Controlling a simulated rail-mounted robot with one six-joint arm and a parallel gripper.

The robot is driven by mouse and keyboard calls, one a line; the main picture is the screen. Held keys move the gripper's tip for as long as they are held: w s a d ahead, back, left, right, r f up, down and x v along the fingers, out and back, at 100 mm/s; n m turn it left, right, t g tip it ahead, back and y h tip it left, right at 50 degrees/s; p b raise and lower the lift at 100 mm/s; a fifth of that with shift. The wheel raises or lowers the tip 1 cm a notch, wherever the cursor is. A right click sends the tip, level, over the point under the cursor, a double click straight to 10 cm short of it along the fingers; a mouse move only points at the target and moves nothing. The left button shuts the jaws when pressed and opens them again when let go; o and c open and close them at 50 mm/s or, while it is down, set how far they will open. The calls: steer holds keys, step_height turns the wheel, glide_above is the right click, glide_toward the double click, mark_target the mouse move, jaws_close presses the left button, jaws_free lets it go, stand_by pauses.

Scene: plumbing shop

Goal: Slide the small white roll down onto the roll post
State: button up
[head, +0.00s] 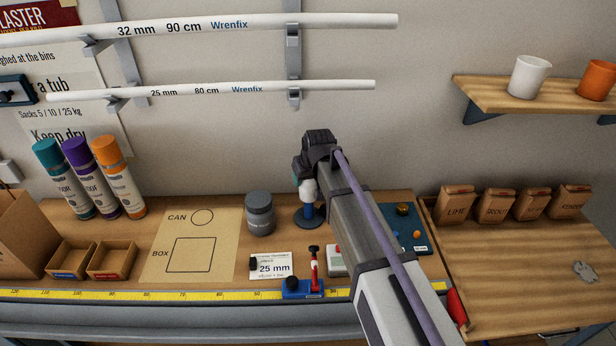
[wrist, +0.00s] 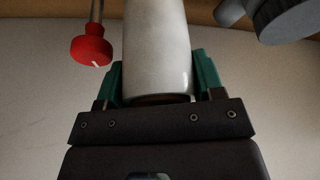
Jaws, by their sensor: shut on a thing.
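The small white roll (head: 307,189) is upright in the head view, under my gripper (head: 303,177). My gripper is shut on it. In the wrist view the roll (wrist: 156,50) stands between the two green fingers of my gripper (wrist: 157,85), and its far end runs out of the picture. The blue roll post (head: 308,211) rises from a round dark base on the bench, directly below the roll in the head view. The post's top is hidden, and I cannot tell how far the roll is around it. The post does not show in the wrist view.
A grey jar (head: 260,213) stands close left of the post. White pipes (head: 215,90) hang on the wall behind. The marked board (head: 190,245) is clear.

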steer(key=shift+f+b, duration=0.6)
steer(key=shift+f, duration=0.1)
steer(key=o, duration=1.2)
steer(key=shift+a, duration=0.15)
steer(key=shift+r, duration=0.2)
steer(key=p+v, duration=1)
steer(key=shift+s+r, duration=0.15)
steer(key=shift+r, duration=0.1)
